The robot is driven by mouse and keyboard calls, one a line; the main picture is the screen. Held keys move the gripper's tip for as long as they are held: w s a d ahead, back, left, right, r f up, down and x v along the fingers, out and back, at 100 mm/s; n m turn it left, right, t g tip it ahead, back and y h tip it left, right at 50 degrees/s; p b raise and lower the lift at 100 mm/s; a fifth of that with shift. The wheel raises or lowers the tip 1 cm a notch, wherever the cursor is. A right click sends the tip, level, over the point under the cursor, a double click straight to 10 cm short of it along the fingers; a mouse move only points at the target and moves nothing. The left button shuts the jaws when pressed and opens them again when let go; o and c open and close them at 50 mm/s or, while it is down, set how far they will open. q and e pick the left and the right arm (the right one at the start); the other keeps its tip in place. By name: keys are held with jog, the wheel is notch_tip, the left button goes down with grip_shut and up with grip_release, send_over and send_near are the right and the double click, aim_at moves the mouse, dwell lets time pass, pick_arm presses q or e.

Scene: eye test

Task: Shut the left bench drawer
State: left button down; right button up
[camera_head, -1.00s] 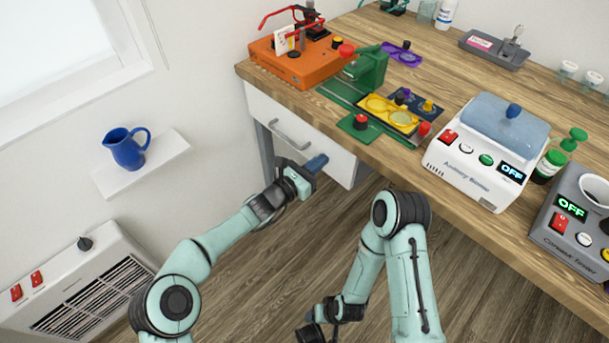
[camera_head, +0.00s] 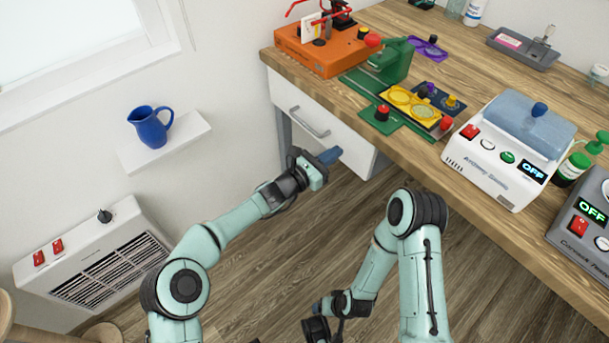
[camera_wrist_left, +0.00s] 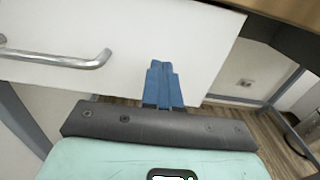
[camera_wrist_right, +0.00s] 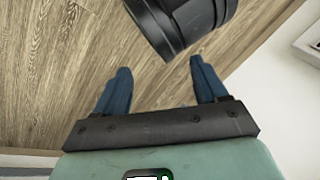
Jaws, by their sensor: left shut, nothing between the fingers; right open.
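The left bench drawer (camera_head: 318,112) has a white front with a silver bar handle (camera_head: 310,123), under the left end of the wooden bench. I see no clear gap above its front, so I cannot tell how far out it stands. My left gripper (camera_head: 330,156) is shut and empty, its blue fingers in front of the lower right part of the drawer front. In the left wrist view the fingers (camera_wrist_left: 159,66) point at the drawer front (camera_wrist_left: 195,40), right of the handle (camera_wrist_left: 60,60); contact is unclear. My right gripper (camera_wrist_right: 160,66) is open and empty, low over the floor.
The bench top (camera_head: 455,165) carries an orange device (camera_head: 322,55), a green stand (camera_head: 393,62) and a white machine (camera_head: 505,155) near its front edge. A blue jug (camera_head: 150,127) on a wall shelf and a heater (camera_head: 95,260) stand left. Floor below the drawer is clear.

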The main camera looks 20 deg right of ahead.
pick_arm(q)
jog(key=p+v, duration=0.2)
jog(key=v, duration=0.9)
jog(key=shift+a, duration=0.3)
pick_arm(e)
jog(key=shift+g+y, duration=0.3)
jog(key=shift+g, duration=0.2)
jog(key=shift+s+a+r, duration=0.4)
jog(key=shift+s, duration=0.25)
jog(key=shift+s+a+r, duration=0.35)
jog(key=shift+s+r, duration=0.05)
jog(key=shift+s, duration=0.2)
jog(key=shift+s+a+r, duration=0.4)
jog(key=shift+s, duration=0.25)
pick_arm(q)
jog(key=shift+s+f, duration=0.1)
jog(key=shift+f, duration=0.05)
